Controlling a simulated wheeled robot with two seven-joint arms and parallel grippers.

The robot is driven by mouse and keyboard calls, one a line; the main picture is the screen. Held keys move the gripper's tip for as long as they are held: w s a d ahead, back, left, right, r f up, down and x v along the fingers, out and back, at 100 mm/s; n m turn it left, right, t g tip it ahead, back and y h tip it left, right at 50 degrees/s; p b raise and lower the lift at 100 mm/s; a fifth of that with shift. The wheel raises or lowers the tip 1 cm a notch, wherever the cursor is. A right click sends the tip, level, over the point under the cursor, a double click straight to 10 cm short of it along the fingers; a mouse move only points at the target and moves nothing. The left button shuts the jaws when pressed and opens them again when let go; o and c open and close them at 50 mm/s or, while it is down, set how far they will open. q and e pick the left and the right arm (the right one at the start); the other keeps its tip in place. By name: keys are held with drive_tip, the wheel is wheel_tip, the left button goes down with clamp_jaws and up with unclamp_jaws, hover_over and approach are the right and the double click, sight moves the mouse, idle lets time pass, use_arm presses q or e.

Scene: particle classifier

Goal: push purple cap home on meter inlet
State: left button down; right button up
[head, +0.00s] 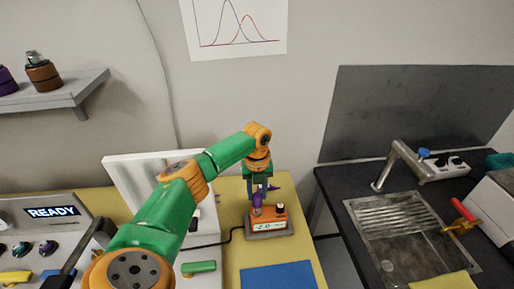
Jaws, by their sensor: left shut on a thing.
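The meter (280,212) is a small orange unit on a grey base, with a lit readout on its front, standing on the yellow bench top. The purple cap (257,202) is at the meter's top left, directly under my left gripper (262,189). My left arm reaches down from above, and the gripper is shut on the cap. The inlet itself is hidden by the cap and fingers, so I cannot tell how far the cap sits on it. My right gripper is out of view.
A blue mat (278,276) lies in front of the meter. A white panel (130,180) stands behind my arm. A sink (405,235) is in the dark counter at right, across a gap.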

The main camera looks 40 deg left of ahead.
sight(257, 194)
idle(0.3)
use_arm(q)
drive_tip(key=shift+p, duration=0.3)
idle(0.4)
drive_tip(key=shift+s+f+b, duration=0.1)
drive_tip(key=shift+f+b, duration=0.8)
drive_tip(key=shift+f, duration=0.65)
drive_tip(key=shift+f, duration=0.25)
drive_tip(key=shift+c, duration=2.2)
unclamp_jaws()
